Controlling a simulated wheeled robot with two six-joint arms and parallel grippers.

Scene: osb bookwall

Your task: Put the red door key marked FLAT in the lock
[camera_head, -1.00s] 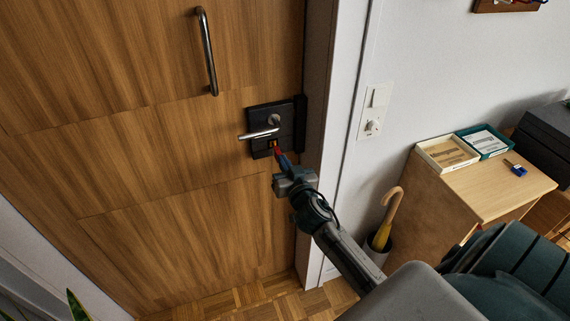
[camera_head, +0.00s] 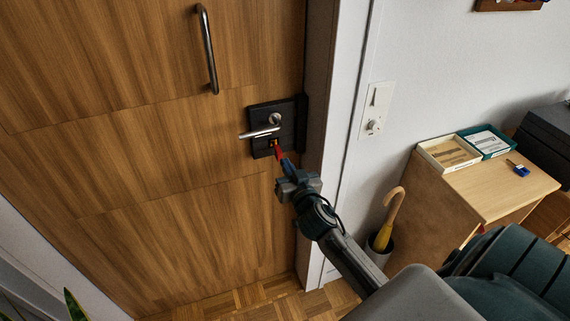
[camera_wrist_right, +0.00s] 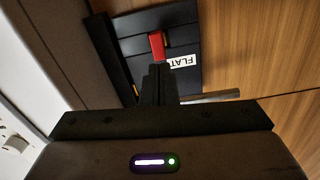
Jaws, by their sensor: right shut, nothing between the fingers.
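The red key (camera_head: 278,151) is at the lower part of the black lock plate (camera_head: 261,115) on the wooden door, below the lever handle (camera_head: 260,133). In the right wrist view the red key (camera_wrist_right: 157,45) points at the plate, beside a white label reading FLAT (camera_wrist_right: 182,61). How deep the key sits is hidden. My right gripper (camera_head: 285,162) is shut and empty, its tips right behind the key's red head; I cannot tell whether they touch it. In the wrist view the closed fingers (camera_wrist_right: 157,70) line up with the key. My left gripper is not in view.
A wooden cabinet (camera_head: 432,197) at the right carries a cream tray (camera_head: 425,152), a teal tray (camera_head: 511,148) and a small blue object (camera_head: 519,170). An umbrella (camera_head: 384,235) stands in a bin beside it. The door frame (camera_head: 345,120) runs close right of the lock.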

